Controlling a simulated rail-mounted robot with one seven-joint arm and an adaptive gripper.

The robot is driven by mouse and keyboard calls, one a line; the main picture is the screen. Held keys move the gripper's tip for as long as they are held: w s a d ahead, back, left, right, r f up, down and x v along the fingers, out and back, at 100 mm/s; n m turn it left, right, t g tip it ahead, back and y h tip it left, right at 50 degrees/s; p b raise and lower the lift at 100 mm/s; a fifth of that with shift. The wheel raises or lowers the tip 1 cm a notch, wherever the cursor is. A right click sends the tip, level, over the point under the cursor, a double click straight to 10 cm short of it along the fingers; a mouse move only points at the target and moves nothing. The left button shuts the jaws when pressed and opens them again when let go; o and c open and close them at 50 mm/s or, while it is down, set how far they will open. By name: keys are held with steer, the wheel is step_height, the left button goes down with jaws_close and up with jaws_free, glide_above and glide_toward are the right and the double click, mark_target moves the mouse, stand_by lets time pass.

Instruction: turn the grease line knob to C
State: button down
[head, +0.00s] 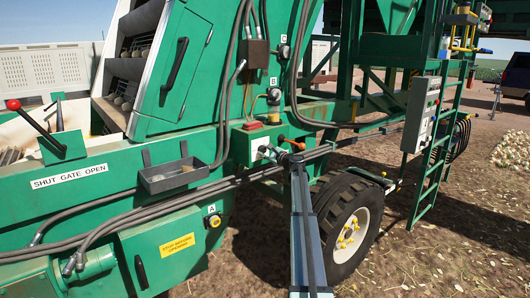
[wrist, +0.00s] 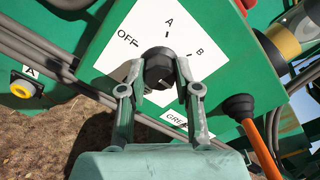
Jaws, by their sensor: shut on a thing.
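The grease line knob (wrist: 158,66) is a dark faceted knob on a white dial plate (wrist: 205,28) in the wrist view. OFF, A and B are printed around it; no C shows, and my right finger covers part of the plate. My gripper (wrist: 159,76) is shut on the knob, one finger on each side. I cannot tell which mark the knob points to. A partly hidden label starting "GRE" (wrist: 177,148) lies below. In the head view my gripper (head: 288,158) is at the green box, and the knob is hard to make out.
An orange-handled lever with a black end (wrist: 238,106) stands close right of my gripper. Grey hoses (head: 110,215) run along the green machine. A grey tray (head: 173,177) sits to the left. A wheel (head: 348,225) stands below right. Tags A, B and C mark separate fittings.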

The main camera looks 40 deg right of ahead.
steer(key=shift+r, duration=0.1)
steer(key=c, duration=0.8)
jaws_free()
steer(key=shift+w, duration=0.1)
steer(key=s, duration=1.2)
steer(key=shift+d, duration=0.25)
